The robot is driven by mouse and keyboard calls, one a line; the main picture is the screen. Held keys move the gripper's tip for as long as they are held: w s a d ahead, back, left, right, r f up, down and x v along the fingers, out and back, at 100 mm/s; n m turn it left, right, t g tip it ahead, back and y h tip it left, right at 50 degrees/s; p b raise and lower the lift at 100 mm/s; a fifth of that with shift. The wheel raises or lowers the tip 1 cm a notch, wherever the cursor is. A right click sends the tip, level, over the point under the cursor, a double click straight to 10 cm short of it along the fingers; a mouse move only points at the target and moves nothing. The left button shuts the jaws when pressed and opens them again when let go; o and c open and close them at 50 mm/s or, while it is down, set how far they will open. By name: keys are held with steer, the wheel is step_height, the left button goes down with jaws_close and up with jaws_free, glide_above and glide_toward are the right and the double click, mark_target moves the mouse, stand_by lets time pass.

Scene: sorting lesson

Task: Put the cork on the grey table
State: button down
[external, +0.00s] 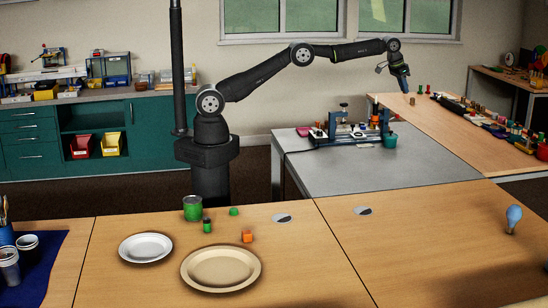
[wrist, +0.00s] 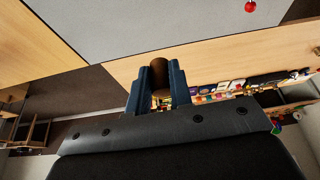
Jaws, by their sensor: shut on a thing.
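The brown cork (wrist: 159,68) is between the two blue-grey fingers of my gripper (wrist: 154,88) in the wrist view. In the external view my gripper (external: 406,90) is at the far right end of my outstretched arm, near the left edge of the wooden side table. The small brown cork (external: 411,101) shows just below the fingertips there. The grey table (external: 410,168) stands to the left of and nearer than my gripper. It also shows at the top of the wrist view (wrist: 180,30). Height above the wood is hard to tell.
Plates, a green can (external: 192,208) and small blocks stand on the front table.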

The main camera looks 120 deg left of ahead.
steer(key=s+a+n+g, duration=0.1)
steer(key=s+a+n, duration=0.1)
steer(key=s+a, duration=0.8)
steer(key=s+a+n+y, duration=0.15)
steer(key=s+a, duration=0.45)
steer(key=s, duration=0.7)
steer(key=s+a+n+g, duration=0.1)
steer(key=s+a+n, duration=0.2)
steer(key=s+a, duration=0.7)
steer(key=shift+s+d+f, duration=0.3)
steer(key=shift+d+f, duration=0.05)
steer(key=shift+f, duration=4.45)
steer(key=shift+s+d+f, duration=0.3)
steer(key=shift+d+f, duration=0.1)
steer(key=shift+f, duration=4.45)
steer(key=shift+s+d+f, duration=0.3)
steer(key=shift+d+f, duration=0.05)
steer(key=shift+f, duration=4.45)
steer(key=shift+f, duration=0.2)
steer(key=c, duration=1.3)
jaws_free()
steer(key=shift+r, duration=0.15)
